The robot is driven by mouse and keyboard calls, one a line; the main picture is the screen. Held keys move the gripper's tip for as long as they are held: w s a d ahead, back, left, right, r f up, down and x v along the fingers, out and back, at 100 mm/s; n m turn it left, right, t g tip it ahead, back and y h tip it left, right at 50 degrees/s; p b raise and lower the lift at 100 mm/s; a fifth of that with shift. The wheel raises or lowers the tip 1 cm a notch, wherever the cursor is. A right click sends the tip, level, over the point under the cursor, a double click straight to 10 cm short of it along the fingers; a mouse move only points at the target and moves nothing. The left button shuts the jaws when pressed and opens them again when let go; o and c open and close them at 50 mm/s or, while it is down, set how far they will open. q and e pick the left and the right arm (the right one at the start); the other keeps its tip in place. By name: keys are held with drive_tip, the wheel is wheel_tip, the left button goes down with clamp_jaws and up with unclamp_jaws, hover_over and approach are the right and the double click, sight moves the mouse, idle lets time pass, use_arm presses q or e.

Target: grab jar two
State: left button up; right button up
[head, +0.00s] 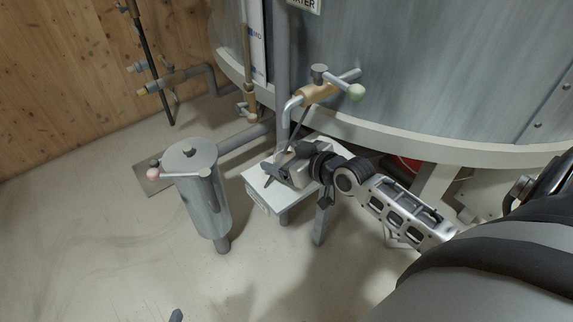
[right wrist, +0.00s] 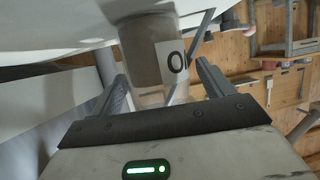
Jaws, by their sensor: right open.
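In the right wrist view a grey jar (right wrist: 141,52) with a clear lower part stands between my fingers. Its white label (right wrist: 171,62) shows a round dark character like an O or 0, partly cut off, so I cannot read which jar it is. My right gripper (right wrist: 165,88) is open, one finger on each side of the jar, not visibly closed on it. In the head view my right gripper (head: 280,163) is over the small white table (head: 256,188), and no jar can be made out there. A dark tip (head: 176,316) at the bottom edge may be my left gripper.
A steel cylinder (head: 203,195) with a pink-knobbed handle stands left of the table. Behind it is the large metal tank (head: 430,70), with a valve (head: 318,93) and green-knobbed lever above my gripper. Pipes run along the wooden wall (head: 60,80). The floor at front left is clear.

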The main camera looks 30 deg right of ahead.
drive_tip(key=shift+w+a+f, duration=0.15)
drive_tip(key=shift+w+f, duration=0.1)
drive_tip(key=shift+w, duration=0.4)
drive_tip(key=c, duration=1.2)
drive_tip(key=shift+c, duration=0.4)
drive_tip(key=shift+r, duration=0.15)
